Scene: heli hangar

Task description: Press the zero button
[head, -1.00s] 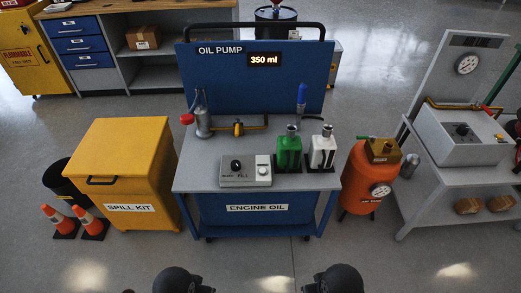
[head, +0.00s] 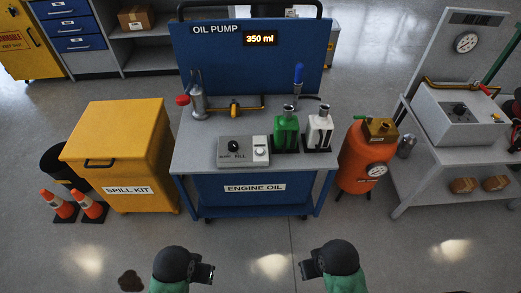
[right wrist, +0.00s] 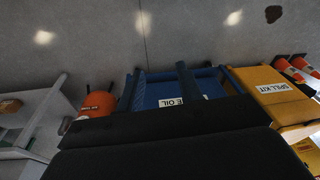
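A grey control box (head: 243,151) sits on the oil pump bench (head: 200,160). It has a black knob (head: 234,144) above small lettering that seems to read FILL. A white panel with a round pale button (head: 261,152) is at its right end; its lettering is too small to read. The display (head: 261,38) reads 350 ml. My left gripper (head: 208,273) and right gripper (head: 304,269) are in front of the bench, apart from it and from the box. I see nothing held. Whether their fingers are open is unclear. The right wrist view shows the bench front (right wrist: 170,92) beyond a black shape.
A green bottle (head: 286,130) and a white bottle (head: 319,130) stand right of the box. A metal pump with a red knob (head: 183,100) is behind. A yellow spill kit (head: 120,150) and cones (head: 60,205) are left, an orange tank (head: 362,165) right.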

